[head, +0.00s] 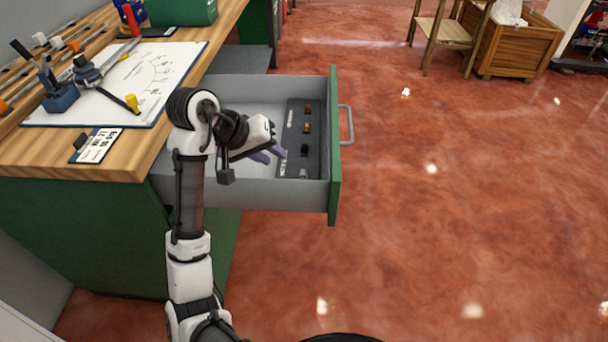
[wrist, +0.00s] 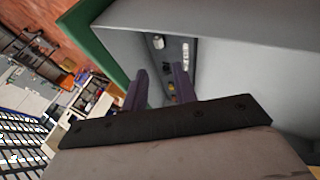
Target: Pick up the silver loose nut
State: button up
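The silver nut (head: 303,173) lies at the near end of a dark strip (head: 291,155) inside the open drawer. It also shows in the wrist view (wrist: 158,42), small, near the drawer's corner. My gripper (head: 272,154) is over the drawer, left of the strip in the head view. In the wrist view my gripper (wrist: 160,80) has its two purple fingers apart, with nothing held between them. The nut appears beyond the fingertips, apart from them.
The open drawer (head: 334,190) has grey walls and a green front with a handle (head: 347,125). Small red, yellow and black pieces share the strip. The wooden worktop (head: 130,150) with a white board (head: 172,70) stands at left. The red floor at right is mostly clear.

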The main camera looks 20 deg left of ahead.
send_near(305, 176)
jog(key=shift+w+f, duration=0.3)
jog(key=shift+w, duration=0.05)
jog(key=shift+p+x, duration=0.35)
jog(key=shift+x, duration=2.25)
jog(key=shift+s+d, duration=0.15)
jog(key=shift+f, duration=0.15)
grip_shut()
